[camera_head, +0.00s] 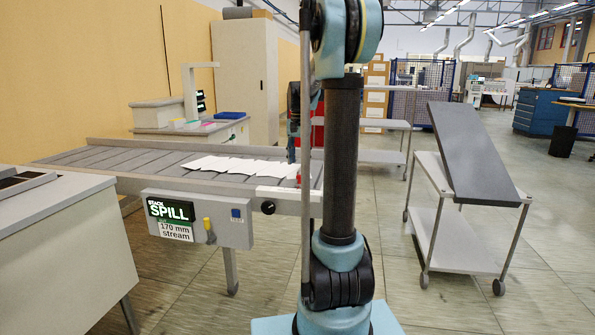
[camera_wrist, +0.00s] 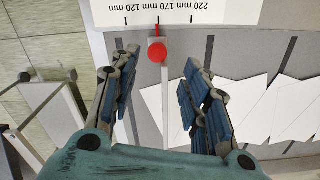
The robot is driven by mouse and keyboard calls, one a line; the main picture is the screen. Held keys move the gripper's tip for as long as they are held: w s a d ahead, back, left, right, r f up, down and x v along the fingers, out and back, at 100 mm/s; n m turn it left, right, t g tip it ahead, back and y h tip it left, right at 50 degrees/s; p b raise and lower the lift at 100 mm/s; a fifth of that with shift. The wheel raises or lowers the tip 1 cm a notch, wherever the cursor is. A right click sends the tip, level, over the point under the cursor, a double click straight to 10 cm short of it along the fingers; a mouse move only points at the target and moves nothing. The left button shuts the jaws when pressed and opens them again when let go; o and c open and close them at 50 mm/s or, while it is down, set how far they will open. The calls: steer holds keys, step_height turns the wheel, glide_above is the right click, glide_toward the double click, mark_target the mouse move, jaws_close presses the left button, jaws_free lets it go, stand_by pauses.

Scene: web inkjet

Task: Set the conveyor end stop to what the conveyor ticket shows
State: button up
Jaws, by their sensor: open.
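The conveyor ticket (camera_head: 176,230) hangs on the conveyor's front panel and reads "170 mm stream", under a green "STACK SPILL" sign (camera_head: 171,210). In the wrist view the end stop has a round red knob (camera_wrist: 157,53) on a grey bar (camera_wrist: 165,95). Its red pointer lies at the middle tick of the white scale (camera_wrist: 230,10), which is marked upside down 120, 170 and 220 mm; the middle mark is 170 mm. My gripper (camera_wrist: 160,68) is open, its blue-padded fingers on either side of the bar. I see no finger touching the knob.
White sheets (camera_head: 238,166) lie overlapped on the conveyor belt (camera_head: 105,158), close to my right finger in the wrist view. The panel has a yellow lever (camera_head: 209,231) and a blue button (camera_head: 236,214). A trolley (camera_head: 455,240) with a tilted dark board stands right; floor between is clear.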

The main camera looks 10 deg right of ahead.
step_height(320, 180, up, 6)
stand_by(0.4)
steer(key=s+a+f+n+t, duration=0.1)
steer(key=s+f+n, duration=0.35)
steer(key=s, duration=0.95)
steer(key=s+a+f+n+t, duration=0.1)
steer(key=s+f, duration=0.6)
steer(key=s, duration=0.8)
steer(key=s+f+n, duration=0.2)
steer(key=s+f, duration=0.6)
steer(key=f, duration=0.2)
steer(key=shift+s+f, duration=0.15)
steer(key=shift+s, duration=0.2)
steer(key=shift+w+f, duration=0.2)
steer(key=shift+w, duration=0.2)
